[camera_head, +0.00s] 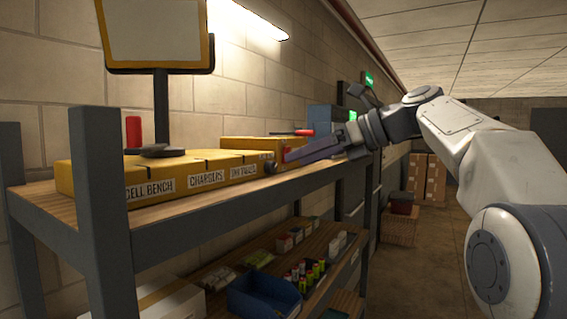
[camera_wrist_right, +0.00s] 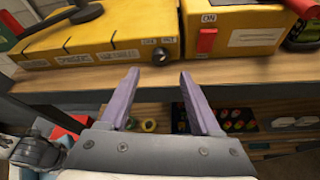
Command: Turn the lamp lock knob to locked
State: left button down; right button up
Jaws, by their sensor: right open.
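A small dark round knob (camera_wrist_right: 160,57) sits on the front face of the long yellow panel (camera_wrist_right: 95,45), at its right end. Two small white labels are above it, too small to read surely. In the head view the knob (camera_head: 270,167) shows at the panel's far end. My right gripper (camera_wrist_right: 158,74) is open and empty, its two purple-grey fingers apart, with the knob between and just beyond the tips. In the head view the right gripper (camera_head: 292,157) reaches in from the right, close to the knob. The left gripper is not in view.
A second yellow box with a red lever (camera_wrist_right: 208,40) is right of the knob. The wooden bench top (camera_wrist_right: 230,72) runs in front. A lower shelf holds a blue bin (camera_head: 265,296) and small items.

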aim_at(275, 168)
jog(key=shift+p+x, duration=0.45)
jog(key=shift+x, duration=2.2)
